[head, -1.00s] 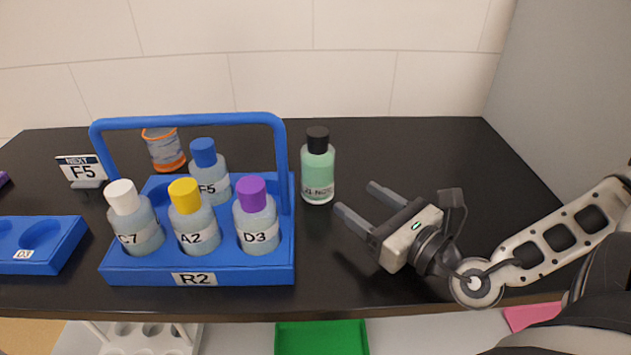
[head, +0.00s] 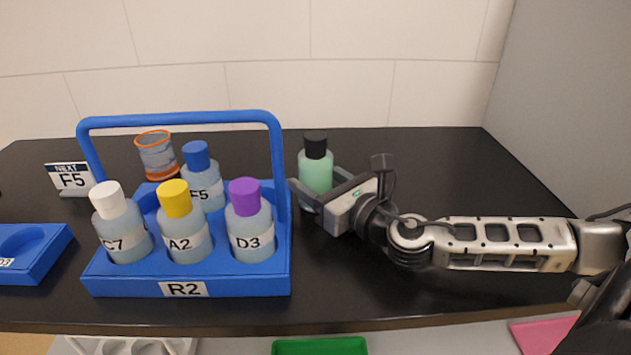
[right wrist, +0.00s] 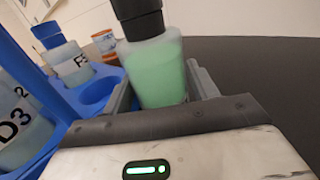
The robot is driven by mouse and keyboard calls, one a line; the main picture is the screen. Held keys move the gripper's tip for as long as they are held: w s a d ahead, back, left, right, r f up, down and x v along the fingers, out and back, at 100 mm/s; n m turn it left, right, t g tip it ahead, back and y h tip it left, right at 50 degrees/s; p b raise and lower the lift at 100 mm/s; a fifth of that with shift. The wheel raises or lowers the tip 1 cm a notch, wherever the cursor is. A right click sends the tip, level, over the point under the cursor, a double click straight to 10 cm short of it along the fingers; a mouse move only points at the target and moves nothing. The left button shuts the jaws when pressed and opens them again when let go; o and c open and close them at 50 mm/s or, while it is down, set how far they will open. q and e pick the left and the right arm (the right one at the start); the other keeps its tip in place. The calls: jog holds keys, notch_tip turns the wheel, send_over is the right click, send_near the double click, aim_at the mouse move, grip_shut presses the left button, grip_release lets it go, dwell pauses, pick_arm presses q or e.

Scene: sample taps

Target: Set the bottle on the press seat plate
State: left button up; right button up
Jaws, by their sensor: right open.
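A bottle with green liquid and a black cap (head: 316,164) stands upright on the black counter, just right of the blue rack. My right gripper (head: 316,180) is open, with one finger on each side of this bottle. In the right wrist view the green bottle (right wrist: 158,72) stands between the open fingers, and whether they touch it is unclear. The blue rack R2 (head: 240,285) holds bottles C7 (head: 121,228), A2 (head: 184,226), D3 (head: 249,225) and F5 (head: 203,182). I cannot make out a press seat plate. My left gripper is out of view.
A sign reading NEXT F5 (head: 68,177) and an orange-rimmed jar (head: 157,155) stand behind the rack. A blue tray (head: 40,262) lies at the left. The rack's tall handle (head: 180,121) rises near the gripper. The counter's right side is clear apart from my arm.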

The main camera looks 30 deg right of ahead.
jog(key=shift+w+a, duration=0.15)
jog(key=shift+w, duration=0.35)
jog(key=shift+r, duration=0.1)
jog(key=c, duration=0.9)
